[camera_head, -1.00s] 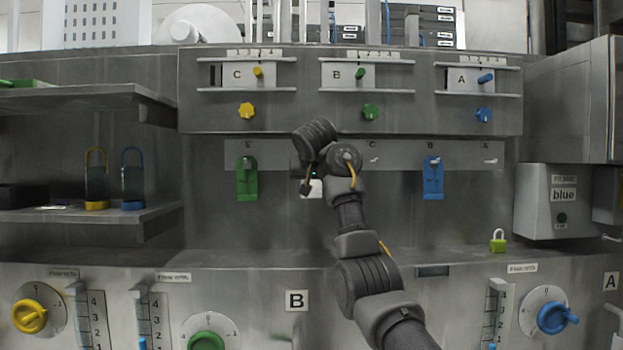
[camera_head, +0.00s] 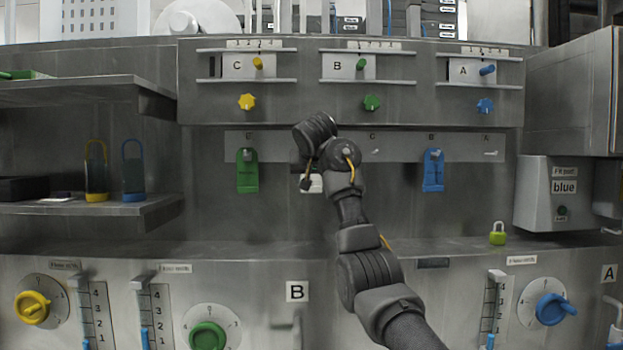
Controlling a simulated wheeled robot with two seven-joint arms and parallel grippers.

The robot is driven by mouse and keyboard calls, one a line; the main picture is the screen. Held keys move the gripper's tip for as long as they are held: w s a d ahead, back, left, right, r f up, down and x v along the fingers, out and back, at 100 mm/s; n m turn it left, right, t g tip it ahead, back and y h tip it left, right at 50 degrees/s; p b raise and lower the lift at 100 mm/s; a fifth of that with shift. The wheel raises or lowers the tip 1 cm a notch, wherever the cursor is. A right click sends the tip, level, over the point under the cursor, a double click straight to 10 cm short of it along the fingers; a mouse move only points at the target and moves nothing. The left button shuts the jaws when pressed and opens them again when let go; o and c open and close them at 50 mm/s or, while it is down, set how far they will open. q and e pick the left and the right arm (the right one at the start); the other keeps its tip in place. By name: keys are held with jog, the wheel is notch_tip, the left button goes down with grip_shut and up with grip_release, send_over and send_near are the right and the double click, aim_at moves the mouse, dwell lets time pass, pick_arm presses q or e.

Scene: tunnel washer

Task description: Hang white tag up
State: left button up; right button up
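A small white tag (camera_head: 313,183) shows just below and behind my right wrist, in front of the steel wall under the hook rail (camera_head: 270,146). Its upper part is hidden by my arm. My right gripper (camera_head: 306,184) is beside the tag's left edge, mostly hidden by its own wrist, so its grip on the tag cannot be made out. A green tag (camera_head: 247,172) hangs on a hook to the left, and a blue tag (camera_head: 433,172) hangs on hook B to the right. The hooks marked C (camera_head: 374,151) and A (camera_head: 490,152) are empty. My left gripper is not in view.
Yellow (camera_head: 96,172) and blue (camera_head: 133,172) padlocks stand on the left shelf (camera_head: 110,221). A grey box (camera_head: 558,210) labelled "blue" juts out at right. Knobs and sliders line the panels above and below.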

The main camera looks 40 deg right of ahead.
jog(key=o, duration=0.3)
jog(key=shift+o, duration=0.2)
jog(key=b+v, duration=0.8)
jog(key=v, duration=0.2)
jog(key=shift+s+r, duration=0.25)
jog(key=shift+a, duration=0.25)
